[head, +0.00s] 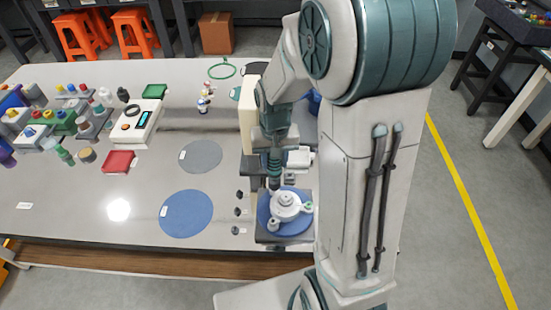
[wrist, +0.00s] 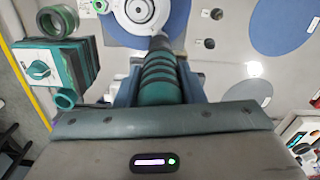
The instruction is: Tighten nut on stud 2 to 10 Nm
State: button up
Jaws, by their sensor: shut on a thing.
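My gripper (head: 273,140) is shut on a teal, ribbed torque tool (wrist: 160,82) with a dark tip. In the head view the tool (head: 274,163) hangs roughly upright over the back left of a white round flange (head: 287,206). The flange sits on a blue disc on a dark fixture and has small bosses at its edge. It also shows at the top of the wrist view (wrist: 139,12), with the tool's dark end by its rim. I cannot tell whether the tip touches a nut. The studs, their numbers and any torque reading are not readable.
Small dark parts (head: 238,211) lie left of the fixture. A blue disc (head: 187,213) and a grey disc (head: 201,156) lie flat on the table. A green-dialled box (wrist: 55,65) and green rings stand beside the tool. Bottles and a white instrument (head: 135,124) fill the table's left.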

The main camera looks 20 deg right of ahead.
jog(key=shift+f+b, duration=0.6)
jog(key=shift+f, duration=0.05)
dwell(1.6)
